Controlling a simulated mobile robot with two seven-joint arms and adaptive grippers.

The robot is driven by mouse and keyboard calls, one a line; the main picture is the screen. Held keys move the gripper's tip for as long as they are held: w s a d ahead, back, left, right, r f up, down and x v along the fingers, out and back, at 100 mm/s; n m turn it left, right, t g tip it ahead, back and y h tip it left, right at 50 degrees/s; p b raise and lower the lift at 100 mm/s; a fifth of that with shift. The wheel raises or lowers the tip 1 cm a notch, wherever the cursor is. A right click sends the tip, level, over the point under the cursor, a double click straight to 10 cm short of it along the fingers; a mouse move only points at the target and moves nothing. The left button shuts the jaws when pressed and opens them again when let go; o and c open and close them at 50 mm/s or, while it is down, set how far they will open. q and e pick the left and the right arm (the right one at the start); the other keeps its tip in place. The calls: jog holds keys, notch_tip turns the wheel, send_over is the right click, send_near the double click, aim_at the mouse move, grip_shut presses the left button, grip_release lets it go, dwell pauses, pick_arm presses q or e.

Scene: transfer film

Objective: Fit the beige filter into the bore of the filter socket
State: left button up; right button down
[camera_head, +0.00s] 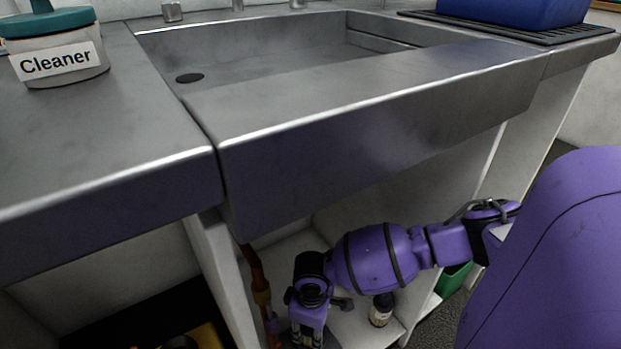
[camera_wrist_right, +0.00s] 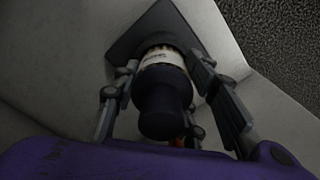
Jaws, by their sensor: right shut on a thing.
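The beige filter (camera_wrist_right: 164,57) shows in the right wrist view as a beige, printed band with a large dark rounded end (camera_wrist_right: 164,105) towards the camera. My right gripper (camera_wrist_right: 163,72) has a finger on each side of it and is shut on it. A dark square-edged plate, seemingly the filter socket (camera_wrist_right: 126,45), lies just beyond the filter. The bore is hidden behind the filter, and I cannot tell how deep the filter sits. In the head view my right gripper (camera_head: 308,338) points down under the sink, its fingertips cut off by the lower edge. My left gripper is not in view.
The steel sink front (camera_head: 370,140) overhangs my right arm. A reddish pipe (camera_head: 258,278) runs beside the gripper. A small dark-capped bottle (camera_head: 380,312) and a green container (camera_head: 453,279) stand nearby. A Cleaner tub (camera_head: 58,62) stands on the counter.

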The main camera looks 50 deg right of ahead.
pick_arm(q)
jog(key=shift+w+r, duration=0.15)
pick_arm(e)
jog(key=c, duration=1.2)
grip_release()
jog(key=shift+f, duration=0.1)
jog(key=shift+o, duration=0.8)
jog(key=shift+r, duration=0.3)
notch_tip(320, 180, up, 11)
jog(key=p, duration=0.5)
jog(key=shift+f, duration=0.1)
jog(key=shift+r+p, duration=0.4)
jog(key=shift+r, duration=0.05)
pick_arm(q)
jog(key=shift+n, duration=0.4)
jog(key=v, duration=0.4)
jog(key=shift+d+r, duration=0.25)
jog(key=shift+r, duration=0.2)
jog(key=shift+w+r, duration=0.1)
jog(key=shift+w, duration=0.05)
